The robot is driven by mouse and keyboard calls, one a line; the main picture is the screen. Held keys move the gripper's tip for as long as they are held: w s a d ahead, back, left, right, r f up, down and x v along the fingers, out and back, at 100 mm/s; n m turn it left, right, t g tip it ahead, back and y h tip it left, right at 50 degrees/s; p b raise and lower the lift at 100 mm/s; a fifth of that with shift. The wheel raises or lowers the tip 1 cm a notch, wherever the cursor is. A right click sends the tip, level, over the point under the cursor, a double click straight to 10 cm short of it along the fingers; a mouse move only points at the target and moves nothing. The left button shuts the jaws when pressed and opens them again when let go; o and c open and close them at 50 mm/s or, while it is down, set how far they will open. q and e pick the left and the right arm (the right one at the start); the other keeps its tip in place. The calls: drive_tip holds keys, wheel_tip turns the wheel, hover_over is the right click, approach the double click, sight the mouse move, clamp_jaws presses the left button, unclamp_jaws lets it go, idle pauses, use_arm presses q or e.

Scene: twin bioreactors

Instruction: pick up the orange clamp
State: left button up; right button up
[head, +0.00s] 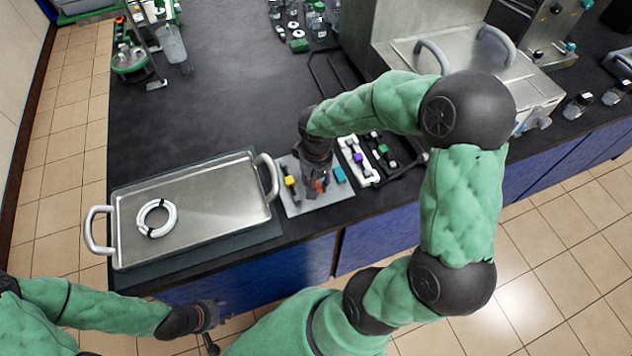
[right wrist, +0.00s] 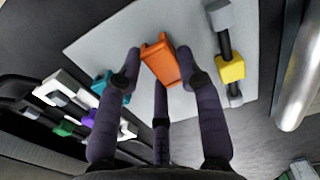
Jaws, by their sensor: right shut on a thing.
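The orange clamp (head: 321,184) is over the pale grey plate (head: 313,205) at the bench's front edge, mostly hidden behind my right gripper (head: 318,186). In the right wrist view the orange clamp (right wrist: 160,62) lies between the fingers of my right gripper (right wrist: 160,70), which is shut on it. I cannot tell whether it touches the plate. A black bar with a yellow block (head: 290,180) lies left of the clamp, and a teal block (head: 339,175) lies right of it. My left gripper (head: 210,332) is low at the front, its fingers too unclear to judge.
A steel tray (head: 215,215) with a white tubing coil (head: 157,217) stands to the left; its handle (head: 267,178) is close to the plate. A white rack (head: 358,163) with coloured clamps is to the right. The bench behind the tray is mostly clear.

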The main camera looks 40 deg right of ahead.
drive_tip(key=s+a+r+p, duration=0.5)
drive_tip(key=s+a+r, duration=0.2)
drive_tip(key=s+r, duration=0.4)
drive_tip(key=shift+s+a+r, duration=0.35)
drive_tip(key=shift+r, duration=0.05)
